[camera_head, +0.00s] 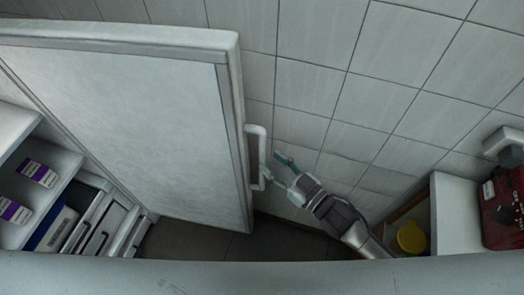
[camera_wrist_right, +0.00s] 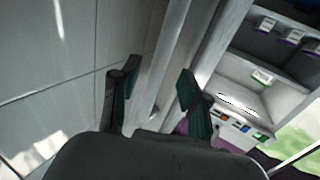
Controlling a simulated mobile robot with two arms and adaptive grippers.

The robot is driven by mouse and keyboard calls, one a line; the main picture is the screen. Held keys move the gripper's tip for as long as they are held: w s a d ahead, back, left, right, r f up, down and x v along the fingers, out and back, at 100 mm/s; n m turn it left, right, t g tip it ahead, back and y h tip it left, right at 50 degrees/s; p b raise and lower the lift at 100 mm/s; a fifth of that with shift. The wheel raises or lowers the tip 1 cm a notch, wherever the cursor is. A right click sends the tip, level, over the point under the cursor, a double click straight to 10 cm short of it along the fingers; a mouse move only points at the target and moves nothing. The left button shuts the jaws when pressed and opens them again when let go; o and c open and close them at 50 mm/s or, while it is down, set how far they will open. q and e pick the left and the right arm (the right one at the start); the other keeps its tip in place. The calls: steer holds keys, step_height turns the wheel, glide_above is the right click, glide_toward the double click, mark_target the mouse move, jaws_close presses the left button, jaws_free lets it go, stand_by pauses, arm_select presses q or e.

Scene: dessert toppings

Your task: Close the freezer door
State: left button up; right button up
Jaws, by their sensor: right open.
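The freezer door (camera_head: 140,110) is a large white panel that stands open in the head view, with the freezer's shelves showing to its left. A white bar handle (camera_head: 250,130) sits on its right edge. My right gripper (camera_head: 276,168) is open just right of the handle, close to its lower part. In the right wrist view the two dark green fingers (camera_wrist_right: 157,80) are apart, with a pale upright strip beyond the gap. I cannot tell whether the fingers touch the handle. My left gripper is out of view.
The freezer's inside shelves (camera_head: 62,160) hold purple-labelled boxes (camera_head: 38,172), with drawers (camera_head: 105,225) below. A tiled wall (camera_head: 310,90) stands behind the door and arm. At right are a white counter (camera_head: 455,210), a yellow item (camera_head: 411,237) and a red machine (camera_head: 505,205).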

mark_target(262, 155)
steer(key=shift+x, duration=2.35)
jaws_close()
